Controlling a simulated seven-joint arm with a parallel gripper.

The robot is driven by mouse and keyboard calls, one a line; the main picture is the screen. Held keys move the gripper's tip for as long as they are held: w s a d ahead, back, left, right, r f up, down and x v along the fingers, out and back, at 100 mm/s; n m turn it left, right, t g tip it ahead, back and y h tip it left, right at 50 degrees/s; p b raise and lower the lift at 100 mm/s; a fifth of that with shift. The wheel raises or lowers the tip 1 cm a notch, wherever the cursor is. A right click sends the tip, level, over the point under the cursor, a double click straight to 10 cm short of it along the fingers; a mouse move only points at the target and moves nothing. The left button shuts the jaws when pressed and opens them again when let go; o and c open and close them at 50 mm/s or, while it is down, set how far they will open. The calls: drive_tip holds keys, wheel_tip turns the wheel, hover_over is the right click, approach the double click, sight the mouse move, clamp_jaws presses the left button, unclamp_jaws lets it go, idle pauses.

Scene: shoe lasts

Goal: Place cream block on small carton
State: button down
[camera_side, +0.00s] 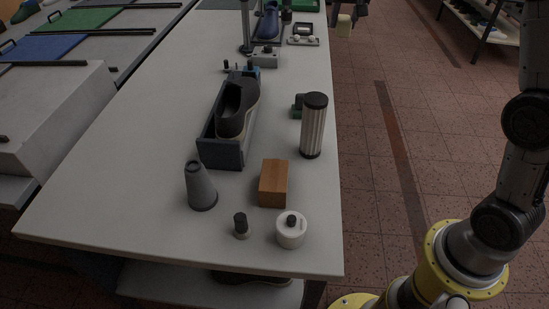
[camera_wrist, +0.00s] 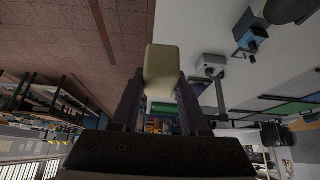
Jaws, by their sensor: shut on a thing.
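The cream block (camera_wrist: 162,68) is held between the two dark fingers of my gripper (camera_wrist: 160,92) in the wrist view. In the side view the cream block (camera_side: 343,25) shows at the top, just off the table's right edge and above the floor. My gripper (camera_side: 347,15) is partly cut off by the top of that view. A plain brown box (camera_side: 273,184), which looks like the small carton, stands near the table's front right. Its top is bare. My gripper is far from it, toward the far end of the table.
Close around the brown box stand a grey cone (camera_side: 201,187), a white round tin (camera_side: 291,231), a small dark-topped bottle (camera_side: 241,226) and a tall ribbed cylinder (camera_side: 313,126). A shoe sits in a dark tray (camera_side: 222,153) behind. The table (camera_side: 130,190) is clear at front left.

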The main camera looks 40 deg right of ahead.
drive_tip(key=s+a+r+n+t+y, duration=0.15)
drive_tip(key=s+a+n, duration=0.35)
drive_tip(key=a, duration=0.5)
drive_tip(key=s+a+r+n+y, duration=0.1)
drive_tip(key=s+a+n+y, duration=0.15)
drive_tip(key=s+a, duration=0.6)
drive_tip(key=s+a+f+n+y, duration=0.3)
drive_tip(key=s+a+n, duration=0.4)
drive_tip(key=s, duration=0.5)
drive_tip(key=m, duration=0.2)
approach(265, 171)
drive_tip(key=shift+w+a+f+n, duration=0.1)
drive_tip(key=shift+w+a+n, duration=0.1)
drive_tip(key=shift+w, duration=0.3)
drive_tip(key=shift+w+a+n, duration=0.1)
drive_tip(key=shift+w+a, duration=0.05)
drive_tip(key=shift+w, duration=0.35)
drive_tip(key=shift+x, duration=0.95)
drive_tip(key=shift+f, duration=1.3)
drive_tip(key=shift+f, duration=0.2)
